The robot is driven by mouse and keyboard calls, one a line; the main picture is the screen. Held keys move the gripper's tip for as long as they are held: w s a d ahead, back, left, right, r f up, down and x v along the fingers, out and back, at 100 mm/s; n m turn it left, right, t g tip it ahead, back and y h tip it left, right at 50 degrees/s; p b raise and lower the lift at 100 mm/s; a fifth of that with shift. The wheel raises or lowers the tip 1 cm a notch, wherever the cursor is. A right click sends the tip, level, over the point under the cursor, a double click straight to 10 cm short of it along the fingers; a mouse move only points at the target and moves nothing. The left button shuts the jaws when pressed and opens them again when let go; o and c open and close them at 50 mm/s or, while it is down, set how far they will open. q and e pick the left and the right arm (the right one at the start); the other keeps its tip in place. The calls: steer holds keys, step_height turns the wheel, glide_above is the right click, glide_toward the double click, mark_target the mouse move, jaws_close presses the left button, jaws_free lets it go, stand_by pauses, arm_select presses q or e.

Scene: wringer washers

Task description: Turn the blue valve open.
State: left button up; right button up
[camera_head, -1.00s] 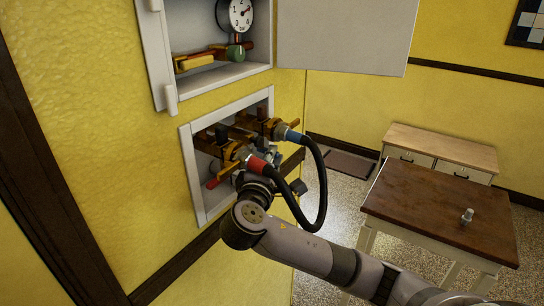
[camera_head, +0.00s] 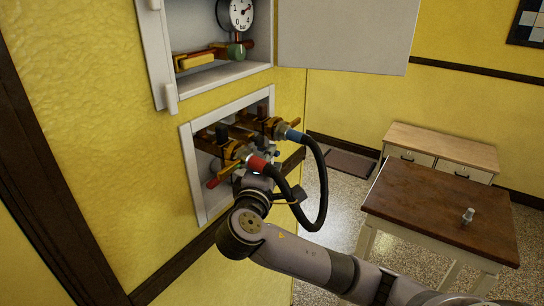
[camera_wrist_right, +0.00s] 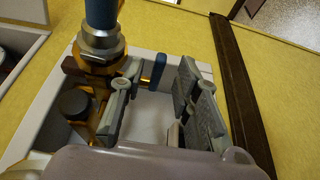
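The blue valve is a brass tap (camera_head: 268,125) in the lower wall recess, with a blue hose fitting (camera_head: 293,135). In the right wrist view the blue fitting (camera_wrist_right: 101,14) is at the top, and a blue lever handle (camera_wrist_right: 154,70) shows beyond the fingers, in line with the gap between them. My right gripper (camera_wrist_right: 158,105) is open, its two grey fingers apart at the recess. I cannot tell whether a finger touches the lever. In the head view this gripper (camera_head: 266,162) is largely hidden behind the red fitting and hose. My left gripper is out of view.
A second tap with a red fitting (camera_head: 257,164) and red lever (camera_head: 213,183) is left of the blue one. A black hose (camera_head: 322,190) loops beside my right wrist. The recess frame (camera_head: 189,165) surrounds the taps. An open cabinet door (camera_head: 345,35) hangs above.

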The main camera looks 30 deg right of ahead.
steer(key=v, duration=1)
